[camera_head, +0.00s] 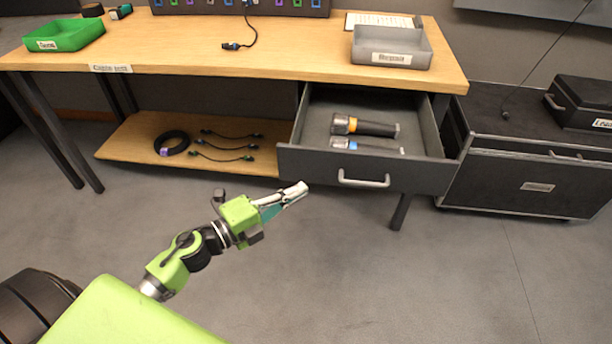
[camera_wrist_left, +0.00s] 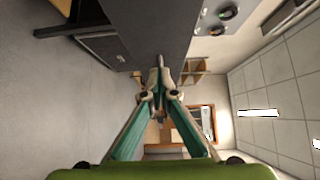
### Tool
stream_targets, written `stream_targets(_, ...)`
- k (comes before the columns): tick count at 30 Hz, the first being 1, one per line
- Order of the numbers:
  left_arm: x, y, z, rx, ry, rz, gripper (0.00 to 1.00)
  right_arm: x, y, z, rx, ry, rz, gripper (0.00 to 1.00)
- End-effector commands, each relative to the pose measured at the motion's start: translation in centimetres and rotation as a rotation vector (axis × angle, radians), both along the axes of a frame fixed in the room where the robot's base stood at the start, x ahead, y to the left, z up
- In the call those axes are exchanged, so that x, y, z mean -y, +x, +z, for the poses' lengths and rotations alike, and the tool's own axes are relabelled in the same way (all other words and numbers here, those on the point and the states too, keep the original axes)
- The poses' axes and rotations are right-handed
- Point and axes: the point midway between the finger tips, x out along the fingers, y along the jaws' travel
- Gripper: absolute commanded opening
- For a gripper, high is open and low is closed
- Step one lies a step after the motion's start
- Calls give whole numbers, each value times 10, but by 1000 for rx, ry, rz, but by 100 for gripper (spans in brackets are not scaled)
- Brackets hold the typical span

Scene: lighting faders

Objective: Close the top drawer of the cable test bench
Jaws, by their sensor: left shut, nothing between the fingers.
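The top drawer (camera_head: 375,171) of the cable test bench (camera_head: 280,62) is pulled out, with two torch-like items, one with an orange band (camera_head: 362,126) and one with a blue band (camera_head: 365,147), inside. A silver bar handle (camera_head: 363,180) is on its dark front. My left gripper (camera_head: 300,188) is shut and empty, just in front of and below the left end of the drawer front. In the left wrist view the gripper's fingertips (camera_wrist_left: 158,70) meet beside a dark grey panel (camera_wrist_left: 155,25). I cannot tell whether they touch it. My right gripper is not in view.
A lower shelf (camera_head: 125,150) holds a coiled cable (camera_head: 172,143) and several loose cables. A grey tray (camera_head: 391,47) and a green tray (camera_head: 64,35) stand on the bench top. A black case (camera_head: 540,165) stands right of the drawer. The floor in front is clear.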

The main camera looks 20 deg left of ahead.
Motion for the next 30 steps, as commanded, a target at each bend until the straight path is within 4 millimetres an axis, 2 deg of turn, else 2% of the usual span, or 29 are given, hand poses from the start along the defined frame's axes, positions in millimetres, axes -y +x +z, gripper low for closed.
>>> stream_targets(3,12,22,2,3,-1,-1,0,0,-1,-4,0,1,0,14)
stream_targets(10,2,51,-1,0,0,1,0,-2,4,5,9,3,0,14)
stream_targets(16,0,58,-1,-2,-1,0,0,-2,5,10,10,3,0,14)
stream_targets(26,-1,58,-1,-2,-1,0,0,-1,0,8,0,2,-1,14)
stream_targets(30,-3,64,-1,-1,-2,1,0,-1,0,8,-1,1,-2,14)
